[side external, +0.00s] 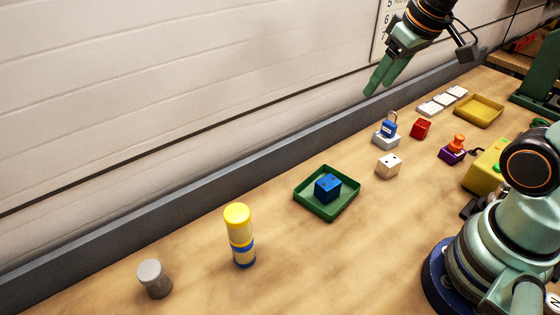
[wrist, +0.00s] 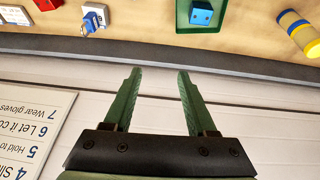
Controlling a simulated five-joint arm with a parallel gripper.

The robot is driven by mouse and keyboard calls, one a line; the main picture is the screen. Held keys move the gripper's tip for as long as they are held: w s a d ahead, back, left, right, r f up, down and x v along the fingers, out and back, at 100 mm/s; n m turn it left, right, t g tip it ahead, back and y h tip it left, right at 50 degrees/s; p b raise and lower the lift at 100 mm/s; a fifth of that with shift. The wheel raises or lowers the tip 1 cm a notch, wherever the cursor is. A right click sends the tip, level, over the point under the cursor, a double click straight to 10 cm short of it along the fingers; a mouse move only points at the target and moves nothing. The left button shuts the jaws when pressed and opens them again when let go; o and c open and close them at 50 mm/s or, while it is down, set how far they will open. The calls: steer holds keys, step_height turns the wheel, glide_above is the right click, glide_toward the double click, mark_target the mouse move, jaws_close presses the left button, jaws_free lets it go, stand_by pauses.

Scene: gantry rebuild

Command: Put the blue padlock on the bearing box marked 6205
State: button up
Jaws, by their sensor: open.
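The blue padlock (side external: 389,129) stands with its shackle up on a white box (side external: 382,141) near the back of the bench. Both also show at the top left of the wrist view, the padlock (wrist: 89,22) overlapping the white box (wrist: 98,10). Three more white boxes (side external: 430,108) lie in a row farther right. Box markings are too small to read, so I cannot tell which is 6205. My gripper (side external: 377,88) is open and empty, above and apart from the padlock; its fingers (wrist: 160,72) point toward the bench edge in the wrist view.
A red block (side external: 421,128) and a cream die (side external: 389,166) are near the padlock. A green tray (side external: 310,205) holds a blue cube (side external: 327,187). A yellow tray (side external: 479,112) is behind right. A striped cylinder (side external: 239,236) and grey cylinder (side external: 155,280) stand left.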

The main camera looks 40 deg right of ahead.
steer(key=shift+t, duration=0.5)
steer(key=shift+s+a+f, duration=0.15)
steer(key=shift+s+a, duration=1.2)
steer(key=shift+a, duration=0.3)
